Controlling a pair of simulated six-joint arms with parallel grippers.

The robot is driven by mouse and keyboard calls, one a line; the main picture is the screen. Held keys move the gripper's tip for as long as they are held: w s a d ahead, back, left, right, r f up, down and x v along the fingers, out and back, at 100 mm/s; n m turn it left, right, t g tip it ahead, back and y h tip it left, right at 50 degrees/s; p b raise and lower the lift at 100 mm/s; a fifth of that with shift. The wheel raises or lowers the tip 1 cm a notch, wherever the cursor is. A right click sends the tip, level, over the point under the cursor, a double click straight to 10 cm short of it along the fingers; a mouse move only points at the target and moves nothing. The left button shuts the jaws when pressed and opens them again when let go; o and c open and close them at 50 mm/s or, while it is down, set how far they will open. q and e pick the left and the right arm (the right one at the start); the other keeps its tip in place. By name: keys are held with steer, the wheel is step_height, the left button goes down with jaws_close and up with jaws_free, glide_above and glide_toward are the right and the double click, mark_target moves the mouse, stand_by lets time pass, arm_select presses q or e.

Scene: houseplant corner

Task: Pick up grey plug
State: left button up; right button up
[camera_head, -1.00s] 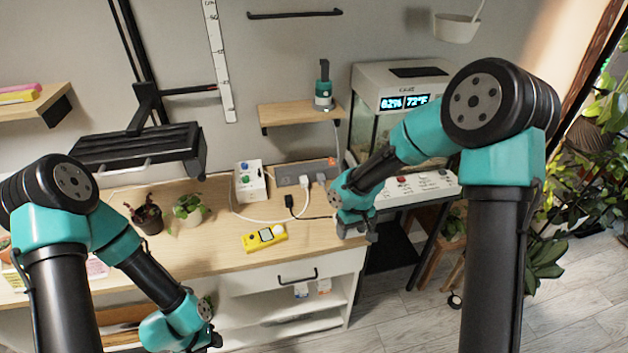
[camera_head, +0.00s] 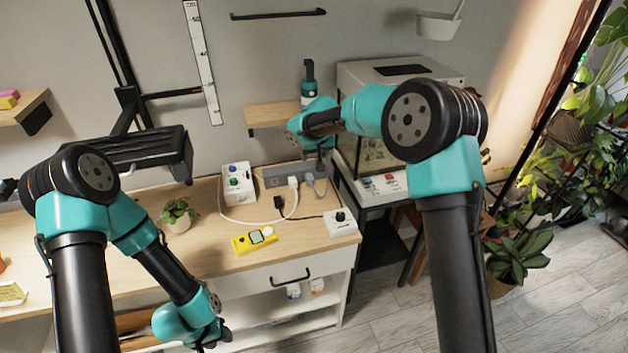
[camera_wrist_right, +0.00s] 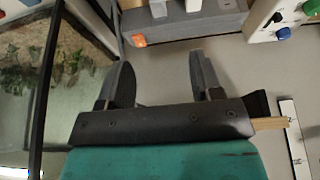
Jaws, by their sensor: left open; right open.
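The grey plug (camera_head: 309,180) sits in the grey power strip (camera_head: 272,184) at the back of the wooden desk, beside a white plug (camera_head: 293,182). My right gripper (camera_head: 320,168) is open and empty, just above the strip's right end and close to the grey plug. In the right wrist view, the open fingers (camera_wrist_right: 156,82) have nothing between them; the strip (camera_wrist_right: 200,27) with its orange switch lies beyond, and the grey plug (camera_wrist_right: 158,8) shows at the top edge. My left gripper (camera_head: 222,338) is open, low in front of the desk, far from the plug.
A white box with knobs (camera_head: 238,182) stands left of the strip. A black plug (camera_head: 278,203), a yellow meter (camera_head: 255,240) and a white knob box (camera_head: 341,222) lie in front. A wooden shelf (camera_head: 272,115) is above; a glass tank (camera_head: 375,150) stands right.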

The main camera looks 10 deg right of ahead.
glide_toward(310, 178)
steer(key=x, duration=0.4)
steer(key=shift+a+f, duration=0.2)
steer(key=shift+f, duration=0.15)
stand_by(0.3)
steer(key=shift+x, duration=2.65)
steer(key=shift+w+d, duration=0.1)
steer(key=shift+d, duration=0.15)
steer(key=shift+r, duration=0.1)
steer(key=c, duration=1.1)
steer(key=shift+r, duration=0.1)
